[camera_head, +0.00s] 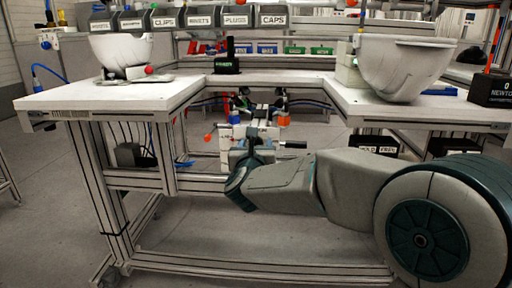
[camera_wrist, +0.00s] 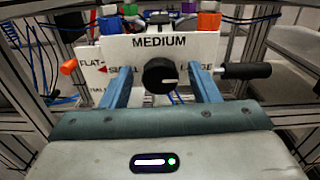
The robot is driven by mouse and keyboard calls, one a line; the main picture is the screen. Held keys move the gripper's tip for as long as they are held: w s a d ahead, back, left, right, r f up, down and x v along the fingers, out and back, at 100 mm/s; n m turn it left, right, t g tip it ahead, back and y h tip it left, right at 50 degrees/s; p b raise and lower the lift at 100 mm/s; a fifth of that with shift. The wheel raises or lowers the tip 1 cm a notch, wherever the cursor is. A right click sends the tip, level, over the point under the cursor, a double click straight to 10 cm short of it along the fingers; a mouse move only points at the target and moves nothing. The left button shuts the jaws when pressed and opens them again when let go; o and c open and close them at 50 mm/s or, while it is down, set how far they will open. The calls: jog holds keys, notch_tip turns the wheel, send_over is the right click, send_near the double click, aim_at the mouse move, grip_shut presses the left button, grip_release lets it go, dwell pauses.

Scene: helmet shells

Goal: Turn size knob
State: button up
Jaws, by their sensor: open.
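The size knob (camera_wrist: 161,76) is a round black dial with a white mark, on a white panel (camera_wrist: 150,47) in the wrist view. "MEDIUM" is printed above it; the partly covered words to its left and right seem to read "SMALL" and "LARGE". The white mark points to the right. My gripper (camera_wrist: 162,72) is open, with one blue finger on each side of the knob and a visible gap on both sides. In the head view my gripper (camera_head: 252,148) is in front of the fixture between the tables, and the knob cannot be made out there.
An orange-tipped lever (camera_wrist: 68,67) is left of the panel and a black handle (camera_wrist: 246,71) is right. White helmet shells stand on the left (camera_head: 122,52) and right (camera_head: 402,68) parts of the bench (camera_head: 95,95). Metal legs and blue cables surround the fixture.

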jog(key=shift+c, duration=0.2)
jog(key=c, duration=0.9)
